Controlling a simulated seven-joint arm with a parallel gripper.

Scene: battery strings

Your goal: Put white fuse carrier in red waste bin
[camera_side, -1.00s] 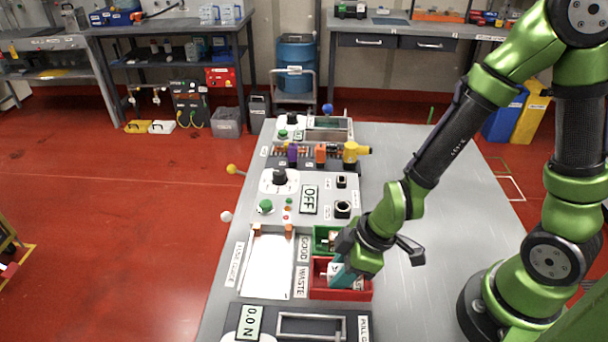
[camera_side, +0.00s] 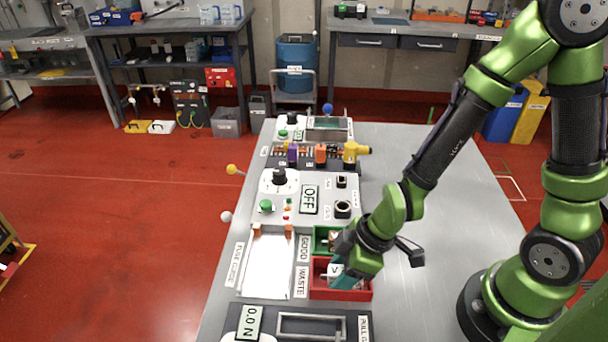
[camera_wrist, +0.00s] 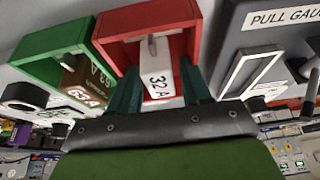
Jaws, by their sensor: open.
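The white fuse carrier (camera_wrist: 158,78), marked 32 A, stands within the walls of the red waste bin (camera_wrist: 143,17). In the side view the carrier (camera_side: 334,271) shows partly behind the fingers, inside the red bin (camera_side: 350,296). My gripper (camera_wrist: 158,68) is open, with one teal finger on each side of the carrier. The fingers reach down into the bin. Whether the carrier touches the bin floor is hard to tell.
The green bin (camera_wrist: 47,62) beside the red one holds a brown carrier (camera_wrist: 84,80) marked 63 A. A pull gauge (camera_side: 310,326) with a handle sits in front.

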